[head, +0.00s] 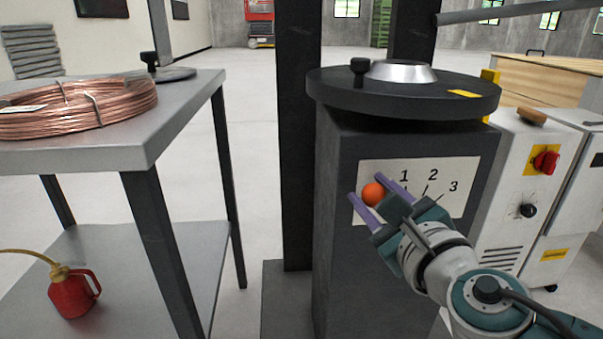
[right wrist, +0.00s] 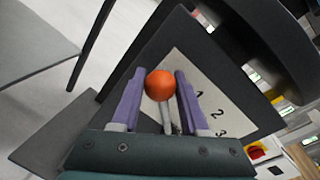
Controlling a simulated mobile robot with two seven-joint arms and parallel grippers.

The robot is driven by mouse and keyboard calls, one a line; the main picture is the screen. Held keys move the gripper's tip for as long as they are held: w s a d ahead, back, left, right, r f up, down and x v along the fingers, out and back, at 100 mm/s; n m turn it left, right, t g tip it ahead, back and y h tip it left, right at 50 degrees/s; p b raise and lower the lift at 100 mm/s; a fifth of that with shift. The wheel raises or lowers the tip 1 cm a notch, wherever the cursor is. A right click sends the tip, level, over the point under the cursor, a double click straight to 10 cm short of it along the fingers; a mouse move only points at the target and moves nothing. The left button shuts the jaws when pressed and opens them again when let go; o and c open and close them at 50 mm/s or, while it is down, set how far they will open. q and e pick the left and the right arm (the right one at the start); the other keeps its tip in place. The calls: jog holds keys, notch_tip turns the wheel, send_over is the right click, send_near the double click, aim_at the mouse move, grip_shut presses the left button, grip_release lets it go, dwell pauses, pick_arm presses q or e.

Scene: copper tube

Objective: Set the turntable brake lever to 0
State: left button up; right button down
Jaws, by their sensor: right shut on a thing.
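The brake lever ends in an orange ball knob (head: 373,194) in front of a white number plate (head: 458,172) on the dark turntable pedestal (head: 335,240). The plate shows 1, 2 and 3; no 0 is visible, and the knob and gripper cover its left part. My right gripper (head: 368,193) is shut on the lever at its knob, with a purple finger on each side. In the right wrist view the knob (right wrist: 159,85) sits between the fingers, and the grey lever rod (right wrist: 166,117) runs back toward the palm. My left gripper is not in view.
The round turntable top (head: 400,98) overhangs the plate. A metal table (head: 150,135) with a copper coil (head: 75,107) stands left; a red oil can (head: 74,293) sits on its lower shelf. A control cabinet (head: 515,180) with a red switch (head: 546,161) stands close on the right.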

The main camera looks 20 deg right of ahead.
jog(key=shift+c, duration=2.2)
grip_release()
jog(key=shift+a, duration=0.1)
jog(key=shift+s, duration=0.3)
jog(key=s+p, duration=0.2)
jog(key=s, duration=0.7)
jog(key=shift+s+a+r, duration=0.15)
jog(key=shift+a+r, duration=0.2)
jog(key=shift+a, duration=0.1)
